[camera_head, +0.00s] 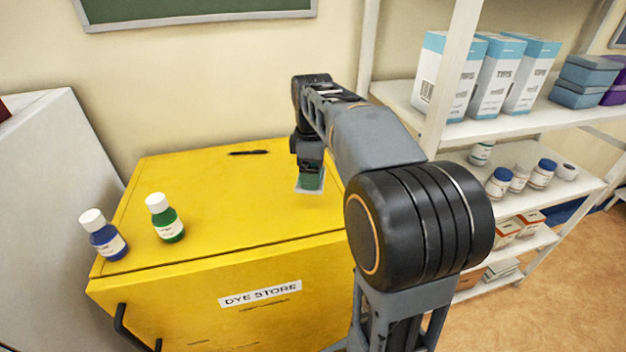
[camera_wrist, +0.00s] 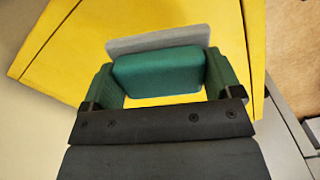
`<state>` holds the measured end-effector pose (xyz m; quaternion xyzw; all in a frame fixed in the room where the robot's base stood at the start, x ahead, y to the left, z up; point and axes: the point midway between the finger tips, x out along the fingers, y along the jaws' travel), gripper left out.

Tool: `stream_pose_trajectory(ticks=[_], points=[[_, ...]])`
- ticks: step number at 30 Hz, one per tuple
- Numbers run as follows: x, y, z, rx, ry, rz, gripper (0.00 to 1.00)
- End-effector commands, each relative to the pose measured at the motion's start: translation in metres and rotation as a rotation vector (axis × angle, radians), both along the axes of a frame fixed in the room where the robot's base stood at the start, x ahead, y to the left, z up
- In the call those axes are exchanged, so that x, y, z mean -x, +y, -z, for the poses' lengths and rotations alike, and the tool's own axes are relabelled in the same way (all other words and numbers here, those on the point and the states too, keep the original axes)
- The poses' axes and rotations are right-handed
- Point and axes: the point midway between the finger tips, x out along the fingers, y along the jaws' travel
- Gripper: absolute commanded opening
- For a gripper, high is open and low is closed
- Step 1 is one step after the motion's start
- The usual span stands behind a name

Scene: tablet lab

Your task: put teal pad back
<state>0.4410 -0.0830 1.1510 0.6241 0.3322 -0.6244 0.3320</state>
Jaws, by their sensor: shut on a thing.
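The teal pad (camera_wrist: 158,72) is a rounded teal-green block, seen between the two green fingers of my gripper (camera_wrist: 162,84) in the wrist view. A flat pale grey plate (camera_wrist: 160,38) lies against its far side; I cannot tell whether it is part of the pad. In the head view my gripper (camera_head: 311,172) points down over the right part of the yellow cabinet top (camera_head: 230,205). The pad (camera_head: 311,182) and the plate show under it. My gripper is shut on the pad. I cannot tell whether the plate touches the cabinet top.
A blue bottle (camera_head: 103,236) and a green bottle (camera_head: 166,220) stand on the cabinet's left part. A black pen (camera_head: 249,152) lies near its back. White shelves (camera_head: 520,125) at right hold boxes, jars and blue (camera_head: 582,83) and purple pads. The cabinet's middle is clear.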

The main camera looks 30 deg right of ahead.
Motion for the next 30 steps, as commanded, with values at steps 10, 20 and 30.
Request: stream_pose_trajectory(ticks=[10,20,30], points=[[-0.017,-0.009,0.023,0.000,0.000,0.000,0.62],[-0.022,-0.012,0.059,-0.001,0.001,-0.001,0.62],[-0.022,-0.012,0.062,0.001,-0.001,0.000,0.62]])
